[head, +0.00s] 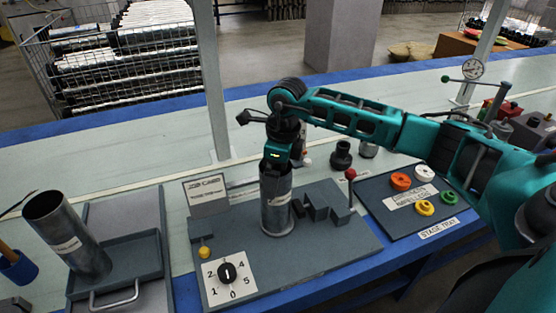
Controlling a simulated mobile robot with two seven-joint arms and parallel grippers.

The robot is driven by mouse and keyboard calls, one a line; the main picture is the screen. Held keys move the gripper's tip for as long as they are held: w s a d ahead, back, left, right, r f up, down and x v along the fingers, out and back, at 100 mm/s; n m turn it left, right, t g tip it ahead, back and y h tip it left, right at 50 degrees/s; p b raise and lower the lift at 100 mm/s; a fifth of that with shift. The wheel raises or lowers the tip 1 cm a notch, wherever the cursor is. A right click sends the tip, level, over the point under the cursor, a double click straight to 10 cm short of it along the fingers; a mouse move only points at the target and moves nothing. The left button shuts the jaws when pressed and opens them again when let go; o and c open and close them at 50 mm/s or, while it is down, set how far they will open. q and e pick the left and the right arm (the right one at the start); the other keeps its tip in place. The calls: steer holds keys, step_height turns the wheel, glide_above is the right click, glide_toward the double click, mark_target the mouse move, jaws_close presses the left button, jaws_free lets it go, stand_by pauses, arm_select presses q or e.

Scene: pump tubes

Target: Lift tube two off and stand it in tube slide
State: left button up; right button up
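A grey metal tube (276,212) with a pale label stands upright on a grey fixture plate (330,262). My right gripper (276,165) points down at this tube's top rim, touching it or just over it. Its fingers are too hidden to show whether they grip. A second, wider metal tube (68,235) with a label leans to the left in a grey tray with a handle (120,262), at the left. The label writing is too small to read, so I cannot tell which is tube two. My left gripper is not in view.
On the plate are a dial (227,272), a yellow knob (204,252), a stepped grey block (325,205) and a red-topped lever (350,174). A tray of coloured rings (425,190) lies to the right. A blue cup (17,267) stands far left. A white post (211,80) rises behind.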

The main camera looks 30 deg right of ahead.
steer(key=shift+f, duration=0.3)
steer(key=shift+c, duration=0.5)
steer(key=c, duration=1)
steer(key=o, duration=0.8)
steer(key=shift+c, duration=0.2)
steer(key=c, duration=0.8)
steer(key=shift+o, duration=0.2)
steer(key=shift+r, duration=0.1)
steer(key=shift+r+p, duration=0.45)
steer(key=shift+r, duration=0.15)
